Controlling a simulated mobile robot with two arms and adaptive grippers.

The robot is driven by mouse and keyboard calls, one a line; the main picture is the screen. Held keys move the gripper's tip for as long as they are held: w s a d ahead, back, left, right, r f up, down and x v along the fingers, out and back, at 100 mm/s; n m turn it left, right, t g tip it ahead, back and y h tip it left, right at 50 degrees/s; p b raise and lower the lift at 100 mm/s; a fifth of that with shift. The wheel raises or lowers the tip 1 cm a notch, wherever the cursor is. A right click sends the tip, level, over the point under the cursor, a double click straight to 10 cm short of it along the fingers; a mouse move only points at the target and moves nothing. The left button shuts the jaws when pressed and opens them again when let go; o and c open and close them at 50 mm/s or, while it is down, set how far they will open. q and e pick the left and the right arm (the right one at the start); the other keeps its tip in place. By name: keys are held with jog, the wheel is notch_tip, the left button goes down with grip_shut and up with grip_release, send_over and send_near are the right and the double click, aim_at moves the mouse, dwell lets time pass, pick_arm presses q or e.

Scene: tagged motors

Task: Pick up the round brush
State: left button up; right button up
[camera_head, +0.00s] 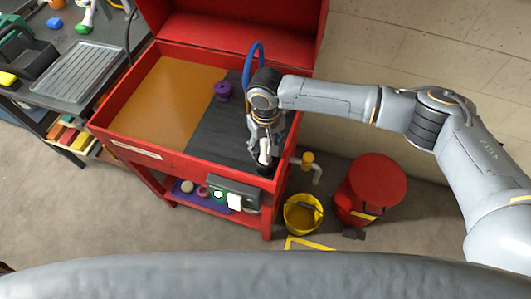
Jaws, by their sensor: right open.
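My right gripper (265,158) points down over the dark right half of the open red basin (100,125). It is open, and its fingers are close to the basin's front right corner. A small dark shape (266,170) shows at the fingertips; I cannot tell whether it is the round brush or part of the gripper. A small purple spool-shaped thing (223,90) stands on the dark floor, left of and behind the gripper, apart from it. I cannot surely pick out the round brush. My left gripper is not in view.
A blue hose (251,62) arches up behind my right wrist. The basin's raised red lid (235,30) stands at the back. A yellow bucket (303,214) and a red bin (376,182) stand right of the basin. A cluttered bench (125,60) is at left. The tan basin floor (165,100) is clear.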

grip_shut()
dwell(0.3)
